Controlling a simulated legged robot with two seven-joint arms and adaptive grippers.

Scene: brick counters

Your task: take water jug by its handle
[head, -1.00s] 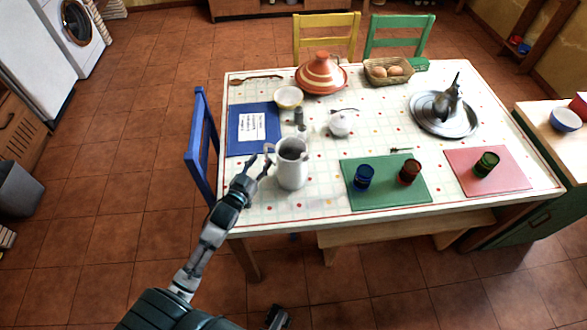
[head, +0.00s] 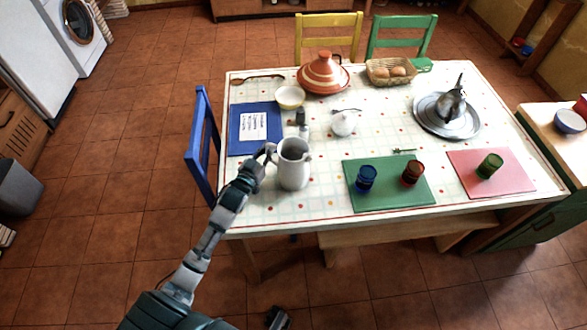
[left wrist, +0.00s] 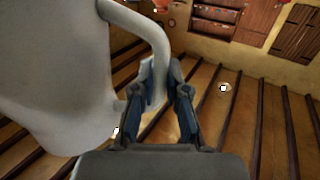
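The water jug (head: 294,168) is a white-grey pitcher. It stands upright near the table's front left edge, its handle on the left side. My left gripper (head: 266,155) is at this handle, left of the jug body. In the left wrist view, the jug body (left wrist: 60,70) fills the left side and its curved handle (left wrist: 155,38) comes down between the two fingers of my left gripper (left wrist: 161,72). The fingers are close in on both sides of the handle's lower part.
On the table (head: 320,206), a blue mat (head: 240,145) lies left of the jug. A pepper mill (head: 301,120) and a white pot (head: 343,123) stand behind it. A green mat (head: 400,196) with two glasses lies to its right. A blue chair (head: 200,150) stands at the left edge.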

